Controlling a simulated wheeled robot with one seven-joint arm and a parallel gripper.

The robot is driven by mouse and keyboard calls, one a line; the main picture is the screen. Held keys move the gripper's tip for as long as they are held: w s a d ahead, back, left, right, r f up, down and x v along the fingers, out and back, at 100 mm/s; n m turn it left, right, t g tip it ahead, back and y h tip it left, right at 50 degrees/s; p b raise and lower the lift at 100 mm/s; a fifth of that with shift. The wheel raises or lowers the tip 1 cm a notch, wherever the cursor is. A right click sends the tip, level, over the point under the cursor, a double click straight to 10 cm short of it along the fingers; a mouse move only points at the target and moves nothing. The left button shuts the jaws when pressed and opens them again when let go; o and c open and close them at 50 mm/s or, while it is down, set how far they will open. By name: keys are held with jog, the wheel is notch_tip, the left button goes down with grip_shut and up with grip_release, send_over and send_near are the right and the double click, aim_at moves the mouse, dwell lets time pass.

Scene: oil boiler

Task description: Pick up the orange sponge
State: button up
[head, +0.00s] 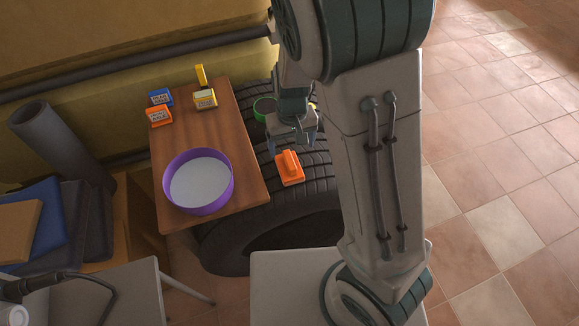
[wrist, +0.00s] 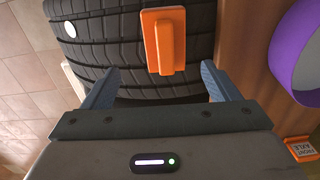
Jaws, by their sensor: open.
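The orange sponge (head: 289,168) lies on the black tyre (head: 320,168), right of the wooden board. It is a flat orange block with a raised ridge along it. In the wrist view the sponge (wrist: 164,40) shows near the top centre, ahead of the fingertips. My gripper (head: 294,143) is above the tyre, just behind the sponge in the head view. In the wrist view its two blue-grey fingers (wrist: 160,77) are spread wide, with nothing held between them. I cannot tell the exact height gap to the sponge.
A purple-rimmed bowl (head: 230,178) stands on the wooden board (head: 215,122) left of the sponge. Small orange (head: 159,116), blue (head: 160,97) and yellow (head: 204,99) labelled items stand farther back. A green round object (head: 264,108) sits near my gripper. Tiled floor is open at right.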

aim_at(290, 159)
notch_tip(290, 159, down, 3)
jog(key=shift+r, duration=0.1)
jog(key=f, duration=0.3)
jog(key=s+f+b, duration=0.1)
jog(key=shift+a+f, duration=0.2)
jog(key=shift+a, duration=0.05)
jog(key=shift+f, duration=0.45)
jog(key=c, duration=1.1)
